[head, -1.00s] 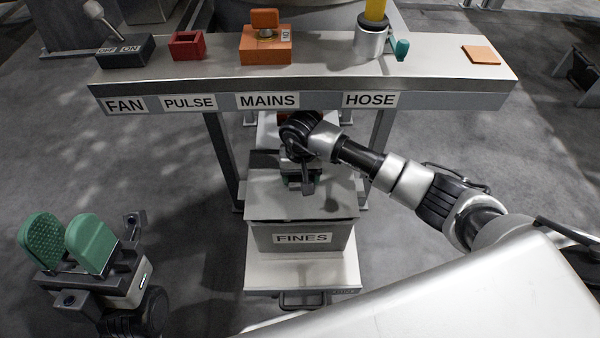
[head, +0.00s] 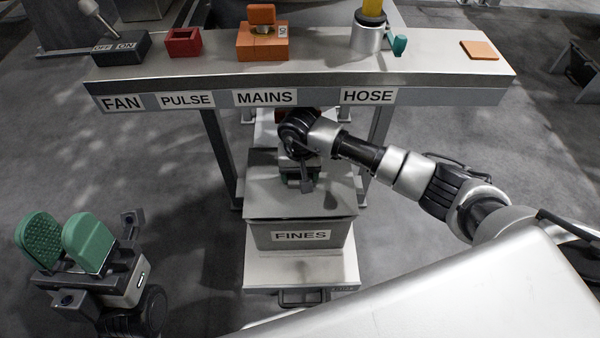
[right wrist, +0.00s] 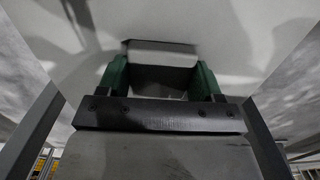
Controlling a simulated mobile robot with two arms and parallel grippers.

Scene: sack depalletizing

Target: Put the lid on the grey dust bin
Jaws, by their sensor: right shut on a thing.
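The grey dust bin (head: 265,237), labelled FINES, stands under the bench in the head view. Its flat grey lid (head: 275,205) lies over the top, its front edge close to the bin's front rim. I cannot tell whether it is fully seated. My right gripper (head: 300,180) is above the lid and shut on its handle, mostly hidden by the wrist. In the right wrist view the green fingers (right wrist: 160,78) stand either side of a grey block-like handle (right wrist: 160,50). My left gripper (head: 64,245) is open and empty at the lower left, well away from the bin.
The bin stands on a pale platform (head: 262,275). A bench (head: 330,65) with FAN, PULSE, MAINS and HOSE labels spans behind and above my right wrist, its legs (head: 220,155) beside the bin. Open floor lies left of the bin.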

